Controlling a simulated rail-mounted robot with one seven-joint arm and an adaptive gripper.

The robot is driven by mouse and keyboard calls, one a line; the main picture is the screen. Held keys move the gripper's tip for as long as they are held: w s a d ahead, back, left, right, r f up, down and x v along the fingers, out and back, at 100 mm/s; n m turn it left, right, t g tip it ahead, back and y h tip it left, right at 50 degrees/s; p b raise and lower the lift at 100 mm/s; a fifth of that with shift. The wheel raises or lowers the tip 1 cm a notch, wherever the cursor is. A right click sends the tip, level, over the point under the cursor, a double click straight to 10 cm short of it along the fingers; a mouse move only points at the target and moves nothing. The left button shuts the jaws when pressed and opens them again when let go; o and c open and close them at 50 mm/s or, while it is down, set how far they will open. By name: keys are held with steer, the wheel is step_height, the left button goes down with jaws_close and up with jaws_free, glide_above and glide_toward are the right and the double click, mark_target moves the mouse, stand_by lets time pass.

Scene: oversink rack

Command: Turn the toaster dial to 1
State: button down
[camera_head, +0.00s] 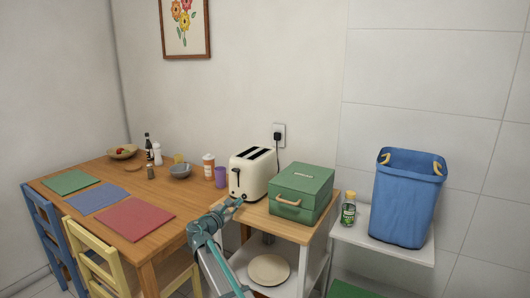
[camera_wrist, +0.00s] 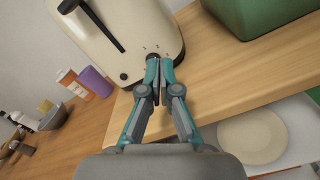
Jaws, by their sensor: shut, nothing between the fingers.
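The cream toaster (camera_head: 250,174) stands on a wooden-topped stand, with two dark slots on top and a black lever on its side. In the wrist view the toaster (camera_wrist: 110,30) fills the top, its black lever (camera_wrist: 91,24) at upper left, and small dark marks show above the fingertips. My gripper (camera_wrist: 158,75) is shut and empty, its teal fingertips at the toaster's lower front face. The dial is mostly hidden behind the fingertips, and its setting cannot be read. In the head view my gripper (camera_head: 236,203) is just in front of the toaster's base.
A green box (camera_head: 302,188) with a handle stands close right of the toaster. A purple cup (camera_head: 220,177) and an orange-white jar (camera_head: 208,165) stand to its left on the dining table (camera_head: 160,232). A plate (camera_head: 269,269) lies on the shelf below.

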mark_target(248, 191)
steer(key=shift+x, duration=2.85)
steer(key=shift+f, duration=0.1)
steer(key=shift+w+a+r+p, duration=0.25)
steer(key=shift+a+r+p, duration=0.15)
steer(key=shift+p, duration=0.25)
steer(key=shift+s+d+r, duration=0.1)
steer(key=shift+r, duration=0.2)
steer(key=shift+p+v, duration=0.55)
steer(key=shift+v, duration=2.45)
